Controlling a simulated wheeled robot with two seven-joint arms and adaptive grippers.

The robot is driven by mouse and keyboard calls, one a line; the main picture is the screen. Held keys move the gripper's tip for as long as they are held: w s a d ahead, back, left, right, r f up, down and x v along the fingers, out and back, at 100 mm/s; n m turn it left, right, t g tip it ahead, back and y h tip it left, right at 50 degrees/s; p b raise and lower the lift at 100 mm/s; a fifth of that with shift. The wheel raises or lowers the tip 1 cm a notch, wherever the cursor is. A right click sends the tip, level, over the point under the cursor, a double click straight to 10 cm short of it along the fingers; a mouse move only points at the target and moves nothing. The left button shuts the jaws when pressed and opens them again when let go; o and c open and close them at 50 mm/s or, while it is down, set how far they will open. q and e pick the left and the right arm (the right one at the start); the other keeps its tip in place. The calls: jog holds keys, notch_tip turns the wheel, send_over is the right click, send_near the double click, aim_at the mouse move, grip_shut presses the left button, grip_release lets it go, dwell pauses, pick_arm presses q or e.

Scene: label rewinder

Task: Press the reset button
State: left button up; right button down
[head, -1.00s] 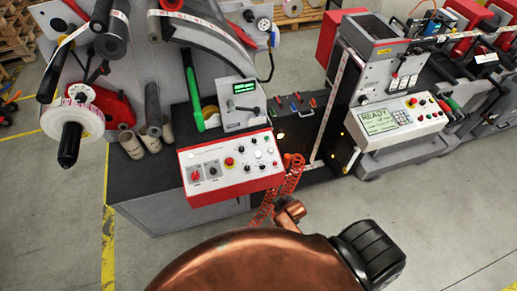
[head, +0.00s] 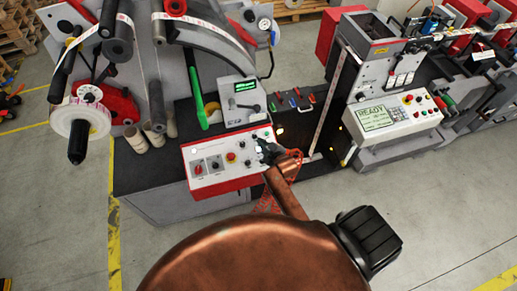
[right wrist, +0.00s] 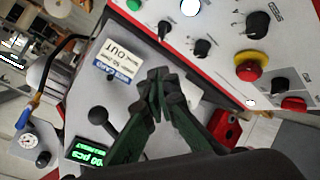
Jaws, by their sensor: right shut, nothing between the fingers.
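The control panel (head: 214,151), white-faced with a red front edge, is mid-picture in the head view; its face (right wrist: 225,28) fills the upper right of the right wrist view. It carries a red emergency stop on a yellow base (head: 231,157), black knobs, a white button (right wrist: 190,6) and a green button (right wrist: 133,4). The labels are too small to tell which button is reset. My right gripper (head: 268,150) is shut and empty over the panel's right end, hiding part of it. Its closed fingertips (right wrist: 157,84) show in the wrist view; contact cannot be told. My left gripper is out of view.
A counter box with a green display (head: 244,100) stands behind the panel. A second console reading READY (head: 375,118) stands to the right. Grey floor is clear in front.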

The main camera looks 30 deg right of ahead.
jog(key=shift+f, duration=0.15)
jog(key=b, duration=0.7)
send_over(258, 149)
jog(key=s, duration=0.2)
notch_tip(258, 149, down, 7)
jog(key=shift+s+a+r, duration=0.1)
jog(key=shift+w+f+b, duration=0.3)
jog(key=shift+f+b, duration=0.35)
jog(key=shift+f, duration=0.1)
jog(key=shift+f, duration=0.15)
jog(key=shift+w+f, duration=0.1)
jog(key=shift+f, duration=0.1)
jog(key=shift+w+f+b, duration=0.1)
jog(key=shift+f+b, duration=0.3)
jog(key=shift+f, duration=0.05)
dwell(0.7)
dwell(0.3)
jog(key=shift+s+r+p, duration=0.25)
jog(key=shift+r+p, duration=0.6)
jog(key=shift+p, duration=0.2)
